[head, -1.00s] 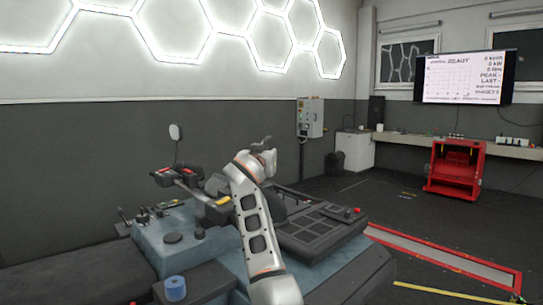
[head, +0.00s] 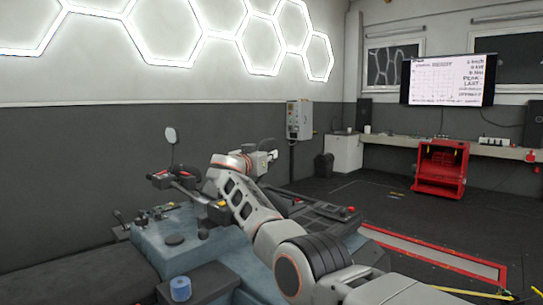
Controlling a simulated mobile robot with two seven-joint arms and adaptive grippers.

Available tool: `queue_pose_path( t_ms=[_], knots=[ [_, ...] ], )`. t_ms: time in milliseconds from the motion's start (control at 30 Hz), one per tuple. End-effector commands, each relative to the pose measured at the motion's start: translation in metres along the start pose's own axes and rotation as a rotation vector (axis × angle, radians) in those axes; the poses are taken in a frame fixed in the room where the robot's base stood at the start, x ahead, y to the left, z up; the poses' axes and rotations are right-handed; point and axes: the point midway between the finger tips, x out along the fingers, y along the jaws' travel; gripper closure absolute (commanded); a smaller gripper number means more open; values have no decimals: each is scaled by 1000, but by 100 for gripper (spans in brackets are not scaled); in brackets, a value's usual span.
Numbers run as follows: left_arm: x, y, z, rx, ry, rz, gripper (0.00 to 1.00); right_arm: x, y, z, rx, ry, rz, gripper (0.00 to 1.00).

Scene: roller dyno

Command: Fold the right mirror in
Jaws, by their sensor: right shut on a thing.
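My right arm comes in from the lower right, and its gripper (head: 268,153) is above the middle of the vehicle (head: 190,250). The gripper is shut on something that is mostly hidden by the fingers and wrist. From its place by the near end of the handlebar, I take it to be the right mirror, but I cannot make out its shape or angle. The other mirror (head: 171,135), a pale oval on a thin stalk, stands upright at the far end of the handlebar (head: 180,180) and is apart from the gripper. My left gripper is not in view.
A blue roll (head: 180,289) sits on a dark surface at the front left. A red cabinet (head: 441,168) and a bench (head: 455,144) stand at the back. The floor at right is mostly clear, with a red-edged strip (head: 430,250).

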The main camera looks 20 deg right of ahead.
Motion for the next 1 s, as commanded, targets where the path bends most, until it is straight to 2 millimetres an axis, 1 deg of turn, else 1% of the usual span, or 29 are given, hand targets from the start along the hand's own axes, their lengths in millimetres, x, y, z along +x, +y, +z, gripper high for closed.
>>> queue_pose_path(
  t_ms=[67, 333, 767, 800, 833, 1000],
  knots=[
    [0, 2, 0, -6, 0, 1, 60, -2, -2, -4, 4, 8, 3, 100],
    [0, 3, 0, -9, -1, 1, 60, -2, 2, -4, 4, 15, 28, 100],
    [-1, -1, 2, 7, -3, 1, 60, -2, 3, -4, 2, 16, 33, 100],
    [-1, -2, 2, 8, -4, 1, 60, -2, 3, -4, 2, 16, 33, 76],
    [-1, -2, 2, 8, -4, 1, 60, -2, 3, -4, 2, 15, 34, 69],
    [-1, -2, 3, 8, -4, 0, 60, -1, 4, -3, 1, 14, 35, 69]
  ],
)
